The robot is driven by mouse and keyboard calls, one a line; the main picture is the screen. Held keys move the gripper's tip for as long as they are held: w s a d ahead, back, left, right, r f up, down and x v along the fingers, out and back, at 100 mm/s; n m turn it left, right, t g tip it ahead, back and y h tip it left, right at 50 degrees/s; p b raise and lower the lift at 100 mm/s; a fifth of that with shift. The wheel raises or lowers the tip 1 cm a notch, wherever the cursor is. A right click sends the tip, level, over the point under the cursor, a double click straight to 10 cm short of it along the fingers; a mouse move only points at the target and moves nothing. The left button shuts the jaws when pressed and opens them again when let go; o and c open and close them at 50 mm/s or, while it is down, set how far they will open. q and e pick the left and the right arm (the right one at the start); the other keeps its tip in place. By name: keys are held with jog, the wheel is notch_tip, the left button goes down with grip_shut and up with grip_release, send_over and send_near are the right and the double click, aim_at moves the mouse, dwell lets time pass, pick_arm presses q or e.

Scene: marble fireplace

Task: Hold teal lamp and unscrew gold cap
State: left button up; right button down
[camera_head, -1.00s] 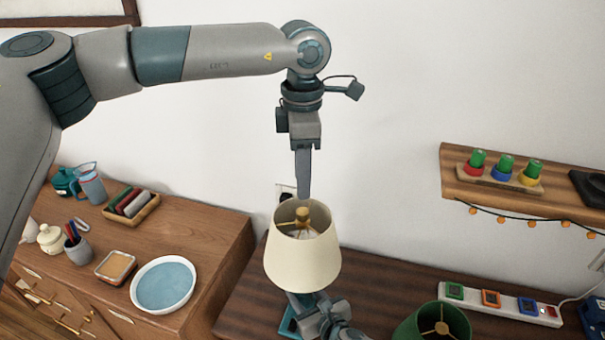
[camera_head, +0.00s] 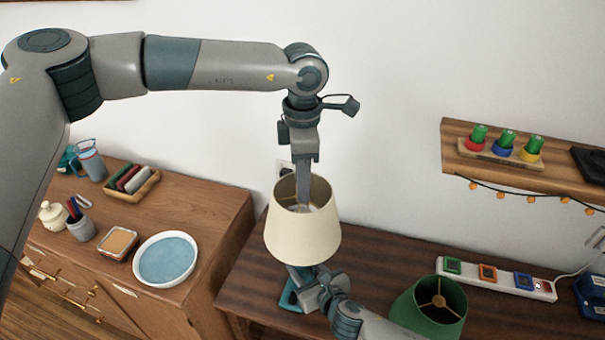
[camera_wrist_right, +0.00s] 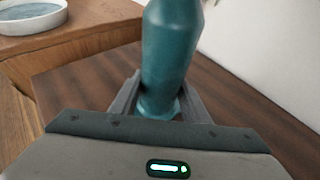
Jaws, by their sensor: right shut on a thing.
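The teal lamp (camera_wrist_right: 170,50) stands upright on the dark wooden table under a cream shade (camera_head: 302,235). A bit of its teal base (camera_head: 290,298) shows below the shade in the head view. My right gripper (camera_wrist_right: 158,105) is shut on the lower part of the lamp body, one finger on each side. My left gripper (camera_head: 304,204) points straight down, its fingers inside the shade's open top. The fingers show edge-on, so I cannot tell whether they are open or shut. The gold cap is hidden behind them, and contact with it cannot be seen.
A green lampshade (camera_head: 430,306) lies to the right, with a power strip (camera_head: 500,280) behind it. A wall shelf (camera_head: 480,181) holds several coloured items at the right. The left cabinet carries a blue-and-white dish (camera_head: 166,259).

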pick_arm(q)
jog(key=shift+c, duration=0.3)
grip_shut()
jog(key=shift+r, duration=0.45)
dwell(0.5)
jog(key=shift+r, duration=0.65)
